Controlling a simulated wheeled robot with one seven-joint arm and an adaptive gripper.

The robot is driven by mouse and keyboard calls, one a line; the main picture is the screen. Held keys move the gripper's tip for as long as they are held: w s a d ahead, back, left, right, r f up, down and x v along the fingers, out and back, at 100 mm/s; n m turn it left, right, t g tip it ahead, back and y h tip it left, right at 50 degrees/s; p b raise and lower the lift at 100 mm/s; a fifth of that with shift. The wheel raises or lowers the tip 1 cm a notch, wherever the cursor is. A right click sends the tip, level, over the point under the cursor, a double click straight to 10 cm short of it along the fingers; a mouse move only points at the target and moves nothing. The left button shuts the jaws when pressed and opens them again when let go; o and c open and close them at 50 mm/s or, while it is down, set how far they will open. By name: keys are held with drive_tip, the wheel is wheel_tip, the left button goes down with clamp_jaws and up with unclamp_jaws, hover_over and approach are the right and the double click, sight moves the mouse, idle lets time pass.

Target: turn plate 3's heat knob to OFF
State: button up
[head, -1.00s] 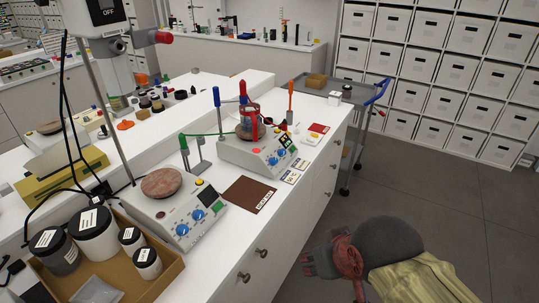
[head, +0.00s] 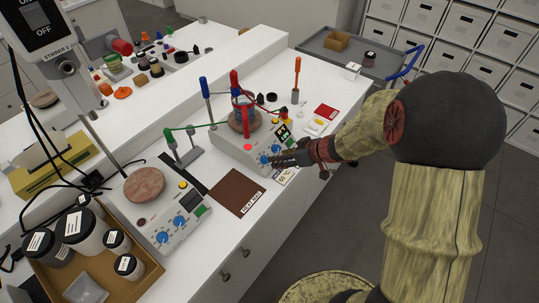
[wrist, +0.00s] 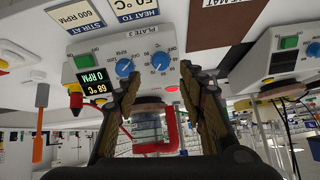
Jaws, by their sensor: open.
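Plate 3 (head: 232,150) is a white hot plate on the bench. It also shows upside down in the wrist view (wrist: 93,64). Its front has two blue knobs, one (wrist: 160,62) nearer the red lamp and one (wrist: 124,67) nearer the display (wrist: 94,82), which reads 0 RPM and 68 °C.
A second hot plate (head: 170,220) stands to the left, with a brown mat (head: 238,193) between. A cardboard tray (head: 128,291) of jars is at front left. An orange-handled tool (head: 297,72) stands behind my gripper. A grey cart (head: 345,60) is beyond the bench.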

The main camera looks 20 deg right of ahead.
sight(266, 160)
drive_tip(key=b+x, duration=0.2)
drive_tip(key=x, duration=0.5)
drive_tip(key=shift+w+a+f+b, duration=0.1)
drive_tip(key=shift+a+f+b, duration=0.1)
drive_tip(key=shift+b, duration=0.2)
clamp_jaws()
drive_tip(key=shift+d, duration=0.1)
